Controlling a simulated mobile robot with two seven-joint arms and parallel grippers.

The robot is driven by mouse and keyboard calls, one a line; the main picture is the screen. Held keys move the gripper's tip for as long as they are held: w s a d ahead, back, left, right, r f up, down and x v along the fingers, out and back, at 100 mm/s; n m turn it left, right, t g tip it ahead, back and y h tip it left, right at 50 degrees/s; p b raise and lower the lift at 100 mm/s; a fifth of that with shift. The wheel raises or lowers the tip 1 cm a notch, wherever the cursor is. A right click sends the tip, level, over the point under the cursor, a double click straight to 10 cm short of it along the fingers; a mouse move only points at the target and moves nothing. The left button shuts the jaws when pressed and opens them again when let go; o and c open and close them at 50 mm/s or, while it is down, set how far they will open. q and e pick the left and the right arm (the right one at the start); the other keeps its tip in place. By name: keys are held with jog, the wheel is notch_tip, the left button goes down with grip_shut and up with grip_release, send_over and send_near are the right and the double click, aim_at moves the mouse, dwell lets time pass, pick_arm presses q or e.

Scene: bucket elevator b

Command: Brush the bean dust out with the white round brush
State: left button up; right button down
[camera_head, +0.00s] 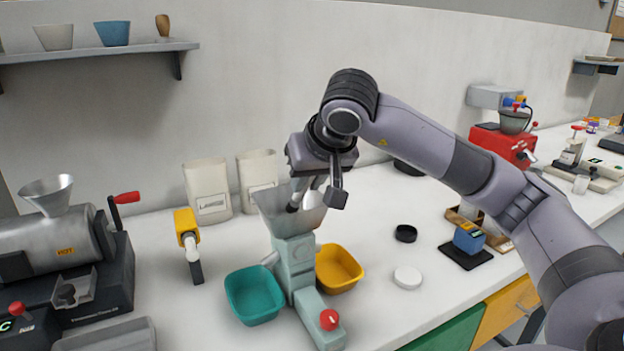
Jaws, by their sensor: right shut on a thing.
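My right gripper (318,188) is over the grey hopper (276,207) of the pale green grinder (300,273). It points down and is shut on a pale, rounded thing that looks like the white round brush (325,201). The brush's lower end is at or inside the hopper mouth, and the hopper wall and fingers partly hide it. I cannot tell whether it touches the inside. No bean dust can be made out. My left gripper is not in view.
A teal bin (254,294) and a yellow bin (338,268) flank the grinder. A yellow-headed tool (187,232) stands to the left, near a roaster (58,250). Two pale bags (207,190) stand behind. A white disc (407,277) and a black ring (406,233) lie to the right.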

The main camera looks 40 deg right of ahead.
jog(key=shift+s+a+f+b, duration=0.1)
jog(key=shift+s+a+b, duration=0.15)
jog(key=shift+s, duration=0.6)
jog(key=shift+s+a+b, duration=0.2)
jog(key=shift+s, duration=0.65)
notch_tip(320, 180, up, 6)
jog(key=p, duration=0.1)
jog(key=shift+r, duration=1.55)
jog(key=shift+s, duration=0.1)
